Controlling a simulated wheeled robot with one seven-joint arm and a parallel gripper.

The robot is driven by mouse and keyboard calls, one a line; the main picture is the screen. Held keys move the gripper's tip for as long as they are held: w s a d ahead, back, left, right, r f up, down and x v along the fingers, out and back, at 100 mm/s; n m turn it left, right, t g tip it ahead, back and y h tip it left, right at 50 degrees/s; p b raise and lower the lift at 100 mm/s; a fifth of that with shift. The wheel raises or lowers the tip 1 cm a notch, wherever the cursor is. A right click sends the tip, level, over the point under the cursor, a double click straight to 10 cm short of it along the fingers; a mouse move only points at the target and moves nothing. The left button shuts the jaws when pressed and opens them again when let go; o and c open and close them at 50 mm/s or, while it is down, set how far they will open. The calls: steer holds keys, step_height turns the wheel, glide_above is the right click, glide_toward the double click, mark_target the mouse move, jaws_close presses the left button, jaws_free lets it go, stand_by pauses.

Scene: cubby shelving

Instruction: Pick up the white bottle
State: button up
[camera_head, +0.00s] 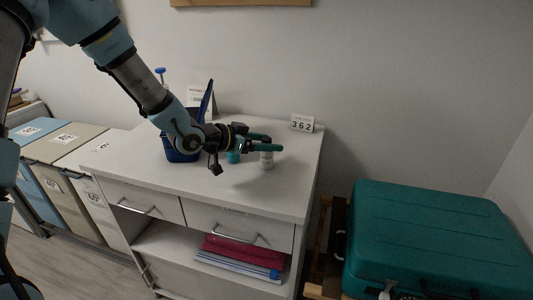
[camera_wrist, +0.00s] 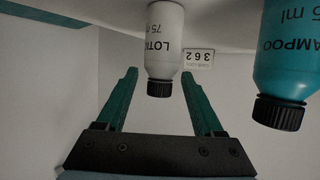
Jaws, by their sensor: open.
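The white bottle (camera_head: 267,161) stands on the white cabinet top near its right side, partly hidden by my gripper in the head view. In the wrist view, which looks upside down, the white bottle (camera_wrist: 164,40) shows a "LOTION" label and a black cap. My gripper (camera_head: 276,143) is open, its green fingers reaching over the cabinet at the bottle's upper part. In the wrist view my gripper (camera_wrist: 160,74) has one finger on each side of the bottle, with visible gaps and nothing gripped.
A teal shampoo bottle (camera_wrist: 284,50) stands close beside the white bottle; it also shows in the head view (camera_head: 233,157). A blue container (camera_head: 178,152) is to the left. A green suitcase (camera_head: 430,240) is at right.

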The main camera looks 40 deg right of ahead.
steer(key=shift+c, duration=0.2)
jaws_close()
stand_by(0.5)
